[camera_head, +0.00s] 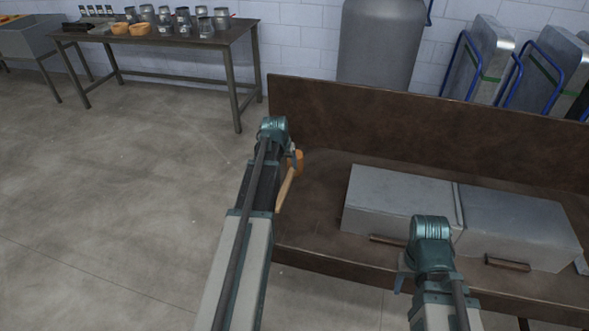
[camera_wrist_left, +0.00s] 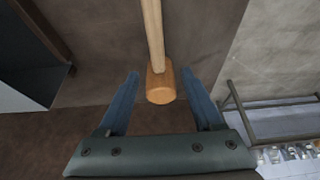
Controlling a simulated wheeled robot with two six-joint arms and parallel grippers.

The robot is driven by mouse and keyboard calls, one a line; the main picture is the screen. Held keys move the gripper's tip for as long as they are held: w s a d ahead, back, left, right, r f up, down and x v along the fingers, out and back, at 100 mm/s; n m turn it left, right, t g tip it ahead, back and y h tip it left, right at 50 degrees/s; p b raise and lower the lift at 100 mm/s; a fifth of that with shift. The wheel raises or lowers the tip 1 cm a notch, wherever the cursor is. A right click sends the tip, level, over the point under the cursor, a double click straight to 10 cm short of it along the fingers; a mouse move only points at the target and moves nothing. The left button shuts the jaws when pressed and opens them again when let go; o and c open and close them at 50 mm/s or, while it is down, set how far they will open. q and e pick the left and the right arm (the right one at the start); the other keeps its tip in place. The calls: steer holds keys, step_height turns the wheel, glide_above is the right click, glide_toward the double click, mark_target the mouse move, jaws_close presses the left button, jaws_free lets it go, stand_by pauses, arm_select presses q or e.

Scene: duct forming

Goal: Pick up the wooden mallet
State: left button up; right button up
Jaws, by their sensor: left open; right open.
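The wooden mallet (camera_head: 288,187) lies at the left end of the brown workbench (camera_head: 322,205). Its light handle points toward the front edge and its orange-brown head is at the far end. In the left wrist view the mallet head (camera_wrist_left: 160,86) is between the two blue fingers of my left gripper (camera_wrist_left: 160,88), with a gap on each side. My left gripper is open and hides part of the mallet in the head view. My right gripper (camera_head: 402,278) is open and empty at the front of the bench, near the grey metal duct pieces.
A raised brown back panel (camera_head: 420,135) runs along the bench. A side table (camera_head: 185,42) with cans and bowls stands at the back left. The floor at left is clear.

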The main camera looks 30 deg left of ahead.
mark_target(290, 175)
arm_select(q)
steer(key=b+x, duration=0.5)
steer(key=x, duration=0.1)
steer(key=shift+w+f, duration=0.1)
steer(key=shift+f, duration=0.2)
steer(key=b+x, duration=0.5)
steer(key=shift+d+f, duration=0.2)
steer(key=shift+d, duration=0.05)
steer(key=shift+r, duration=0.1)
jaws_close()
stand_by(0.9)
